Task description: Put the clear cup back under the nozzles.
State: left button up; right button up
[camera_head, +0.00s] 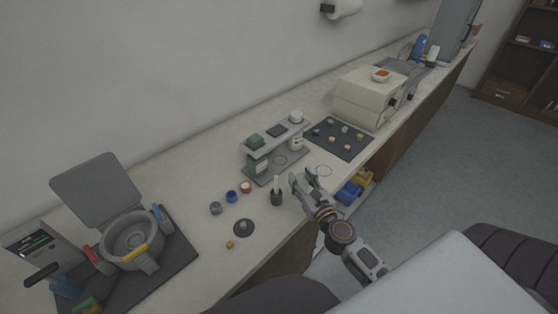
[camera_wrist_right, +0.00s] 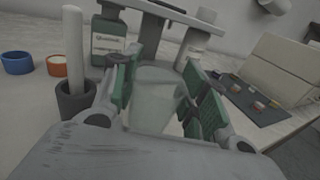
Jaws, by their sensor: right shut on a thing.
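The clear cup (camera_wrist_right: 155,98) is between the green-padded fingers of my right gripper (camera_wrist_right: 158,92) in the right wrist view. In the head view my right gripper (camera_head: 305,182) is over the front of the bench, to the right of the dispenser stand (camera_head: 274,143), and the cup is hard to make out there. The stand is a grey rack with bottles, and it also shows behind the cup in the right wrist view (camera_wrist_right: 160,10). A ring mark (camera_head: 280,160) lies on its base. The nozzles are too small to tell. My left gripper is not in view.
A dark holder with a white stick (camera_head: 277,198) stands just left of my right gripper. Several small round pots, one of them blue (camera_head: 231,196), lie further left. A dark mat (camera_head: 340,139) with small items lies behind right. The mounting press (camera_head: 130,236) stands far left.

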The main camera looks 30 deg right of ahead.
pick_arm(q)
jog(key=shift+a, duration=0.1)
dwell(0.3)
pick_arm(e)
jog(key=shift+w, duration=0.1)
jog(key=shift+w+d+r+p, duration=0.15)
jog(key=shift+w+p, duration=0.3)
jog(key=shift+w, duration=0.65)
jog(key=shift+w+p, duration=0.45)
jog(key=shift+w, duration=1.45)
jog(key=shift+w+d, duration=0.15)
jog(key=shift+w, duration=1.35)
jog(key=shift+w+d+p, duration=0.1)
jog(key=shift+w+p, duration=0.3)
jog(key=shift+w, duration=1.85)
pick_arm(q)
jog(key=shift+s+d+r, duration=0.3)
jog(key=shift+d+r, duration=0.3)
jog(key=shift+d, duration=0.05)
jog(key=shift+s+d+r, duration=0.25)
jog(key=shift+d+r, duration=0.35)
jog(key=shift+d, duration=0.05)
pick_arm(e)
jog(key=shift+w, duration=0.5)
jog(key=shift+w, duration=0.1)
